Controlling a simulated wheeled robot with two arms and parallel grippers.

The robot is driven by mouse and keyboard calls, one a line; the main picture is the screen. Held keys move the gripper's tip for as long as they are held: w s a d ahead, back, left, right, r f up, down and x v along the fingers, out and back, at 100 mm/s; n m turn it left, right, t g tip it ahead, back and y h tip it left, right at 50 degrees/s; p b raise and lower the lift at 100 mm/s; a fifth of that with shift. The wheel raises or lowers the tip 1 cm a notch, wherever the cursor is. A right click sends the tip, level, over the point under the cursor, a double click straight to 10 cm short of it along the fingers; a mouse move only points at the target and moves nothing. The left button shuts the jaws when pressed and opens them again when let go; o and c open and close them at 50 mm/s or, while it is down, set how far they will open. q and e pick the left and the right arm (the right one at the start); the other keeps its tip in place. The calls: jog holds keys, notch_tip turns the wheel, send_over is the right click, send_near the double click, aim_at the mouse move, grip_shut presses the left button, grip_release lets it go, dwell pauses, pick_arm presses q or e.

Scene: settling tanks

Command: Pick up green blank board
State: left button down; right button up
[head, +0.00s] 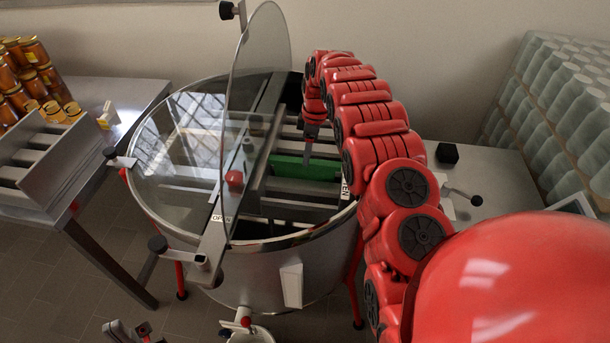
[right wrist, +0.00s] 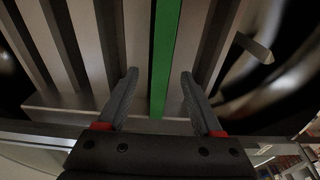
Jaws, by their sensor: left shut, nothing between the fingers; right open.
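The green blank board (head: 305,168) stands on edge in the open right part of the round steel tank, among grey slats. My right gripper (head: 307,154) points down from above, its fingers at the board's upper edge. In the right wrist view the board (right wrist: 164,55) is a long green strip running between the two open fingers of the right gripper (right wrist: 159,75). I cannot tell whether the fingers touch it. My left gripper (head: 126,332) shows only partly at the bottom left edge, low and away from the tank, shut and empty.
The round tank (head: 262,270) has a raised clear lid half (head: 262,70) beside my right arm and a flat clear half (head: 180,150) on the left. A metal table (head: 120,92) with jars (head: 30,85) stands left. Wrapped jars (head: 560,110) are stacked right.

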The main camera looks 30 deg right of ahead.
aim_at(292, 167)
jog(key=f+p, duration=0.1)
jog(key=f, duration=0.1)
jog(key=f+p, duration=0.1)
jog(key=shift+w+a+f, duration=0.15)
jog(key=shift+a+f, duration=0.2)
jog(key=shift+a, duration=0.05)
jog(key=shift+f, duration=0.65)
grip_shut()
jog(key=shift+r, duration=0.1)
dwell(0.5)
